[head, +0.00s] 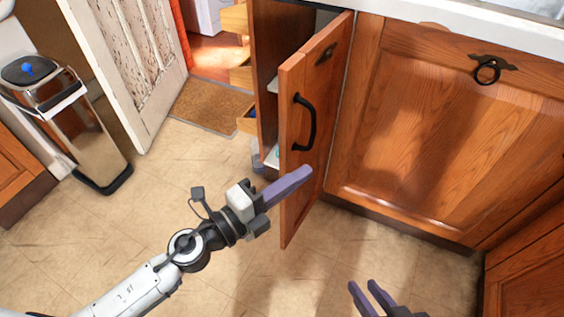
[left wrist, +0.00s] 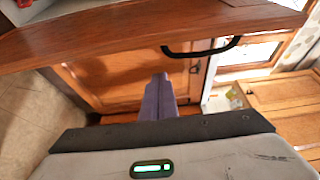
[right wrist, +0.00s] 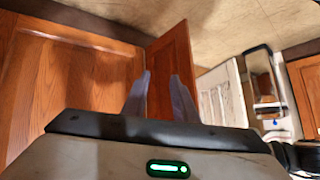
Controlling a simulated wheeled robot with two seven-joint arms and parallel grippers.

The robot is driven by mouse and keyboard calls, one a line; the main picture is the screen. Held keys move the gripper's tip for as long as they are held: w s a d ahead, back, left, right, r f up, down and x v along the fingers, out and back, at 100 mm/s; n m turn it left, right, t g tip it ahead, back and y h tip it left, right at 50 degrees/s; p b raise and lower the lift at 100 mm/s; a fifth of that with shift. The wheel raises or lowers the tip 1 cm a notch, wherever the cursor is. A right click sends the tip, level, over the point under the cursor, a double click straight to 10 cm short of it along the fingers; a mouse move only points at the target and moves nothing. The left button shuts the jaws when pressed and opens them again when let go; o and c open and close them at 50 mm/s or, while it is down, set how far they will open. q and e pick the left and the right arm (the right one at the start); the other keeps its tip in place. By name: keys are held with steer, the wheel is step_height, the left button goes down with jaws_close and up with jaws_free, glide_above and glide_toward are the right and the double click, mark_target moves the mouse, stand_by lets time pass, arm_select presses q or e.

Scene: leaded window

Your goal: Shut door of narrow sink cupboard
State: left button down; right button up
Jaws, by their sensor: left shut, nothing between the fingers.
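The narrow sink cupboard's wooden door (head: 325,95) stands open, swung out from the cabinet, with a black bar handle (head: 303,122) on its outer face. In the head view my left gripper (head: 308,172) crosses in front of the door's lower part, below the handle. It is shut and empty; I cannot tell if it touches the door. In the left wrist view the door (left wrist: 110,35) spans the top, with the handle (left wrist: 215,50) near the fingers (left wrist: 160,82). My right gripper (head: 366,288) is open and empty, low before the cabinets; the right wrist view shows the door (right wrist: 172,65) beyond it.
A wide cupboard door (head: 440,120) with a ring pull is closed to the right. Open drawers (head: 240,75) jut out behind the narrow cupboard. A metal bin (head: 85,135) and a worn white door (head: 135,60) stand at left. The tiled floor (head: 190,165) between is clear.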

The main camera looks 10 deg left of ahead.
mark_target(282, 169)
arm_select(q)
steer(key=w+a, duration=0.1)
steer(key=a+b, duration=0.1)
steer(key=shift+w+a+f+b, duration=0.15)
steer(key=shift+w+a+b, duration=0.15)
steer(key=shift+w, duration=0.05)
steer(key=shift+w+a, duration=0.15)
steer(key=shift+a, duration=0.2)
